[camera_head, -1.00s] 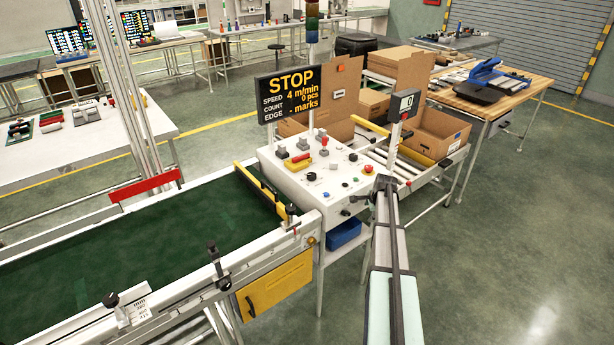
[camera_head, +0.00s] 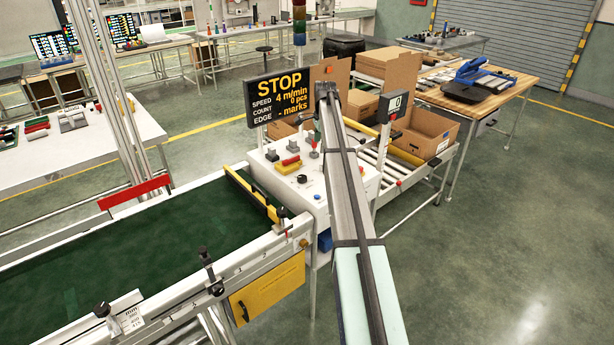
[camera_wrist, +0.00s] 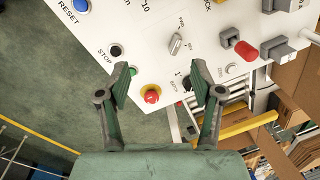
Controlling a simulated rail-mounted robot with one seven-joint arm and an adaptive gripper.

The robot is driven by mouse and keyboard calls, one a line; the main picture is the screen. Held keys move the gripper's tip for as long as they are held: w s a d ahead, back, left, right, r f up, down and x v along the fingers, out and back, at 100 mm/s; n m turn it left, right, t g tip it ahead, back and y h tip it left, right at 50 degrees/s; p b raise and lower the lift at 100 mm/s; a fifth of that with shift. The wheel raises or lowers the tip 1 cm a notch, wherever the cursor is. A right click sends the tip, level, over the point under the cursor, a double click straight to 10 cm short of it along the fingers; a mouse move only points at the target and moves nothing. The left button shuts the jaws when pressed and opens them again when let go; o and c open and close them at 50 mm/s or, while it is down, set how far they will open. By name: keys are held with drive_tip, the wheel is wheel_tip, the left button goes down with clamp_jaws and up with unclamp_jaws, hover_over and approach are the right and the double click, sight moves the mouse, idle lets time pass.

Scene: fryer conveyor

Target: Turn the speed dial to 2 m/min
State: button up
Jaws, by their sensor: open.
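The white control panel (camera_head: 315,197) stands at the end of the green conveyor. A black knob (camera_head: 302,178) on it looks like the speed dial; its pointer is too small to read. The display (camera_head: 280,97) reads STOP, speed 4 m/min, 0 pcs. In the wrist view the panel (camera_wrist: 150,38) shows a printed "10" at the top edge, but no speed dial is clearly identifiable there. My gripper (camera_wrist: 161,72) is open and empty, its fingers apart over the panel's edge, around the red emergency button (camera_wrist: 151,95) in the picture. My arm hides the panel's right part in the head view.
A red-capped switch (camera_wrist: 245,49) stands up.

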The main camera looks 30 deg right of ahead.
wheel_tip(320, 180, up, 3)
drive_tip(key=n+g, duration=0.1)
hover_over(302, 177)
wheel_tip(302, 177, down, 18)
drive_tip(key=p, duration=0.5)
drive_tip(key=shift+r, duration=0.2)
drive_tip(key=c, duration=1.1)
